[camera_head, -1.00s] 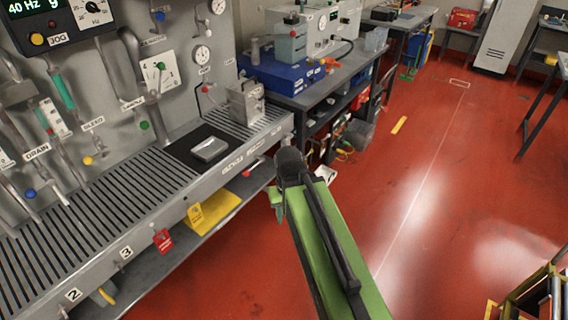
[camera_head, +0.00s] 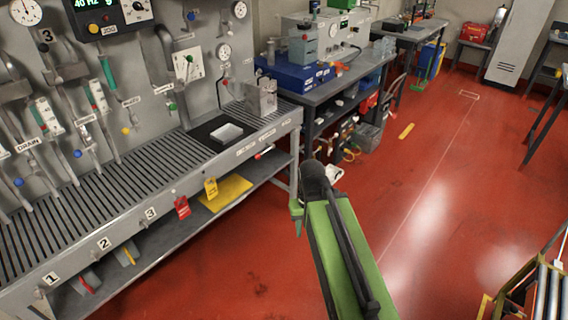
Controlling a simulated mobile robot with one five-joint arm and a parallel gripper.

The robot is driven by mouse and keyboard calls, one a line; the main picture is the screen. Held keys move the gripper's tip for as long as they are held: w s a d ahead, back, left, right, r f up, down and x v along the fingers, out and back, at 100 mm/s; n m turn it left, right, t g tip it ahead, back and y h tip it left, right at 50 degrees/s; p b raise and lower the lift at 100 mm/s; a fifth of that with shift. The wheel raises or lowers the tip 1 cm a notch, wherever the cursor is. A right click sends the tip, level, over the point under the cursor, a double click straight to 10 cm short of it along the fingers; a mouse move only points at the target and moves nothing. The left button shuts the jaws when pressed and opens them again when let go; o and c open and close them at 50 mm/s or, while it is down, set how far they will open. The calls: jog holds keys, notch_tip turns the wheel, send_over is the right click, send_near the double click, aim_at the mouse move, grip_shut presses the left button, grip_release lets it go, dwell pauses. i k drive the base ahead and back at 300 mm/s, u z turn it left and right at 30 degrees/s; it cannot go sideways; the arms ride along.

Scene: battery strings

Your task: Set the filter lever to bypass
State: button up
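The test bench's grey back panel (camera_head: 140,70) on the left carries several valves, levers and gauges. I cannot read a filter label on any of them. A white square plate (camera_head: 187,62) with a small dark pointer or lever sits right of the middle of the panel; I cannot tell whether it is the filter lever. My green arm (camera_head: 340,250) reaches up from the lower right to a dark joint, over the floor right of the bench and apart from the panel. No gripper fingers show; the arm's end beyond the joint is mostly hidden.
The slatted bench top (camera_head: 120,185) holds a black mat with a pale block (camera_head: 226,132) and a metal block (camera_head: 262,97). Red and yellow tags hang at its front edge. A table (camera_head: 335,88) with a blue case (camera_head: 290,72) stands behind. The red floor (camera_head: 430,180) is mostly clear.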

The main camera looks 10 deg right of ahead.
aim_at(257, 156)
jog(key=u, duration=0.25)
jog(key=i, duration=0.65)
jog(key=u, duration=4.9)
jog(key=i, duration=0.1)
jog(key=z, duration=2.45)
jog(key=k, duration=0.9)
jog(key=z, duration=0.85)
jog(key=i, duration=1)
jog(key=u, duration=0.1)
